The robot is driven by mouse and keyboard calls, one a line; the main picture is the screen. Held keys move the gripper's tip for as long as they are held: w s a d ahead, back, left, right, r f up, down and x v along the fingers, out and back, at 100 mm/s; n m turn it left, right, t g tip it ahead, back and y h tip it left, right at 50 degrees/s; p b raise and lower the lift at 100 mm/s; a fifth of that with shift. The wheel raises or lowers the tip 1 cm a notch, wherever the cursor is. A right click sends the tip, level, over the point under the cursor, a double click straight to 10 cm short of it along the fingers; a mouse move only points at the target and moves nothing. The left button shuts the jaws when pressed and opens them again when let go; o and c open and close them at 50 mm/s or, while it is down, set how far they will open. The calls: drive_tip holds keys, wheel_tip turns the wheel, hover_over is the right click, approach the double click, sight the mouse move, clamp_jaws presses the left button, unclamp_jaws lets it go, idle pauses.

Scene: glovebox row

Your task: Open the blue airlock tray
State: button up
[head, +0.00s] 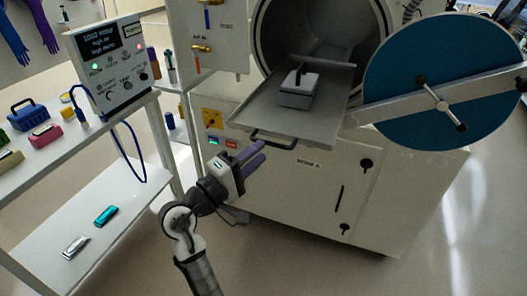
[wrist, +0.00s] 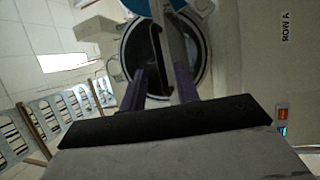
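The airlock's round blue door (head: 440,85) stands swung open to the right; it also shows at the top of the wrist view (wrist: 135,4). The grey metal tray (head: 255,110) sticks out of the round opening (head: 330,25), with a dark handle (head: 272,143) on its front edge. A grey box with a black grip (head: 299,90) sits on the tray. My gripper (head: 261,152) is open, its two purple fingers apart, just below and left of the handle. In the wrist view the fingers (wrist: 160,92) also stand apart.
A shelf unit (head: 100,215) stands at the left, carrying a control box (head: 108,65) and small coloured items. The white cabinet (head: 310,200) is close behind my gripper. The floor (head: 300,270) in front is clear.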

drive_tip(key=b+v, duration=0.2)
drive_tip(key=v, duration=0.8)
drive_tip(key=shift+s+a, duration=0.2)
